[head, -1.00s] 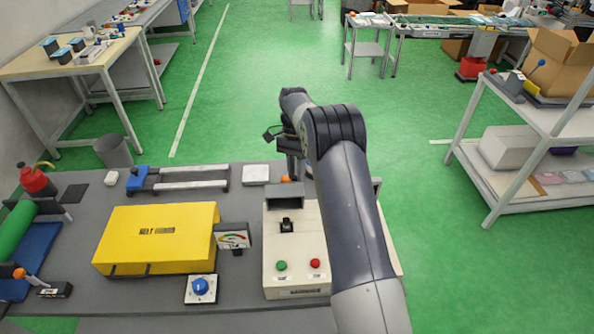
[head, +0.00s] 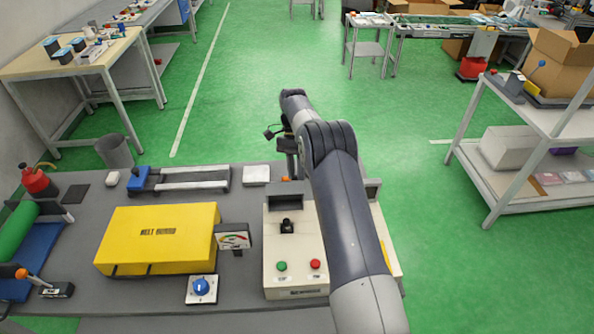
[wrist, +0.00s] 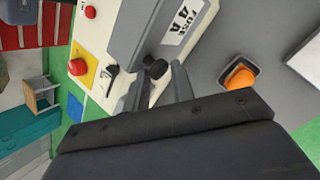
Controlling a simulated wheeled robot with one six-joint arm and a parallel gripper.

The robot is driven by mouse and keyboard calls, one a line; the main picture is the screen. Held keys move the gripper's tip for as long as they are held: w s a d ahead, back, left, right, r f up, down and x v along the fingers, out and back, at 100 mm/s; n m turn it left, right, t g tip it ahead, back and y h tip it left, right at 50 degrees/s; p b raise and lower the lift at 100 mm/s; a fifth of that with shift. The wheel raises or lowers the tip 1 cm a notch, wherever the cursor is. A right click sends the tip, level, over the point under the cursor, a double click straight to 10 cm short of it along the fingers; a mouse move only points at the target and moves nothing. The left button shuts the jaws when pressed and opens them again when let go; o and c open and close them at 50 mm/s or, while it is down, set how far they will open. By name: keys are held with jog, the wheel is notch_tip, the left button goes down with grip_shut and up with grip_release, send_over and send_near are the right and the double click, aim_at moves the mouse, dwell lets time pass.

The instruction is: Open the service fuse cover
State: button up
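The fuse cover (wrist: 140,32) is a grey box with a white "FUSE" label (wrist: 186,20), on a cream control panel. In the wrist view it looks closed. A small black knob (wrist: 156,68) sticks out from its near side. My gripper (wrist: 160,85) is open, with its two dark fingers on either side of the knob; I cannot tell whether they touch it. In the head view my gripper (head: 288,150) is at the far edge of the cream panel (head: 282,248), and my arm hides most of the cover.
The panel carries a black switch (head: 287,227), a green button (head: 281,266) and a red button (head: 315,264). A yellow belt guard (head: 158,238) and a gauge (head: 234,238) stand left of it. An orange part (wrist: 240,78) sits right of the fingers.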

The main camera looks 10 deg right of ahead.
jog(key=o, duration=0.5)
jog(key=shift+s+a+f, duration=0.2)
jog(key=shift+a+f, duration=0.15)
jog(key=shift+f, duration=0.3)
jog(key=shift+s+d+r, duration=0.1)
